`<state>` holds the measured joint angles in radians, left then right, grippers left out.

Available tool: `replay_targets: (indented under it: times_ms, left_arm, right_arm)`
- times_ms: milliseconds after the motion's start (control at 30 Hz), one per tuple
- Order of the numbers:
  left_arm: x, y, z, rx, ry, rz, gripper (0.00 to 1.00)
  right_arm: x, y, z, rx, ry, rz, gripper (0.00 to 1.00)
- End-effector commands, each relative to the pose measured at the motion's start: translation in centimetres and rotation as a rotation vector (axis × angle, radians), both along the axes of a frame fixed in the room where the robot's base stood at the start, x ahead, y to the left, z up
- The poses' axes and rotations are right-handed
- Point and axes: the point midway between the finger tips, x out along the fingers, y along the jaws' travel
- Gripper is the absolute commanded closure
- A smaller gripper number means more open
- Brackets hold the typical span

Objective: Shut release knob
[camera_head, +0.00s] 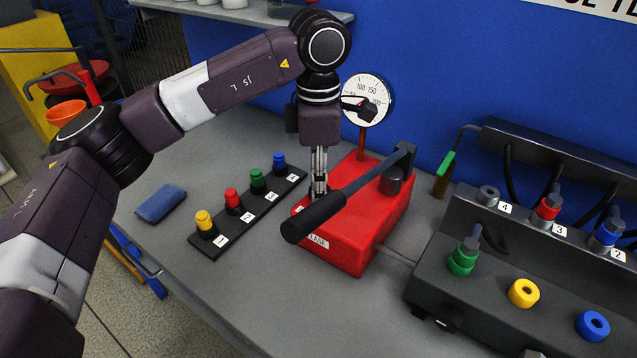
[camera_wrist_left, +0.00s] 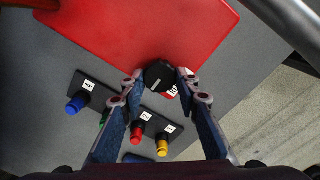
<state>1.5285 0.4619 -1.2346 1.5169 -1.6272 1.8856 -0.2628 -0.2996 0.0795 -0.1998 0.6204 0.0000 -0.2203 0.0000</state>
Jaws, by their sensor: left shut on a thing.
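The release knob is a black round knob (camera_wrist_left: 159,74) at the edge of the red pump box (camera_wrist_left: 150,25), seen in the left wrist view. My left gripper (camera_wrist_left: 158,78) has its two fingers on either side of the knob, shut on it. In the head view the left gripper (camera_head: 319,192) points straight down at the left end of the red box (camera_head: 365,240), beside the black lever handle (camera_head: 315,216). The knob is hidden there behind the fingers and handle. My right gripper is not in view.
A black strip (camera_head: 222,236) with several coloured plugs stands left of the box. A blue cloth-like item (camera_head: 160,203) lies farther left. A dial gauge (camera_head: 366,100) rises behind the box. A dark manifold (camera_head: 500,270) with coloured ports stands at right.

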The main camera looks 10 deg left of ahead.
Motion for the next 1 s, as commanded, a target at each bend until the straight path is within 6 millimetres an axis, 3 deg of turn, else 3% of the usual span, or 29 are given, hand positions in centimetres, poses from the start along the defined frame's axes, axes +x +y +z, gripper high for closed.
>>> replay_targets:
  times_ms: [133,167,300,667,767,1000]
  left_arm:
    - [0.1,0.0,0.2,-0.001,-0.005,0.000,0.95]
    - [0.1,0.0,0.2,-0.001,-0.005,0.000,0.70]
    - [0.1,0.0,0.2,0.000,-0.004,0.001,0.54]
    - [0.1,0.0,0.5,0.000,-0.003,0.001,0.53]
    - [0.1,0.0,1.8,-0.001,-0.004,0.001,0.53]
    - [0.1,-0.1,6.9,-0.001,-0.007,0.002,0.53]
  right_arm:
    - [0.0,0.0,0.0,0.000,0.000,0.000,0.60]
    - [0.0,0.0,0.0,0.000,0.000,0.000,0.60]
    - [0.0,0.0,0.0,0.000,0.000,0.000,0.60]
    - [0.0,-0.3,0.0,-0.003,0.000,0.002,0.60]
    - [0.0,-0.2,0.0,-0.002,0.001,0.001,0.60]
    - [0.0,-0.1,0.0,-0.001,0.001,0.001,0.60]
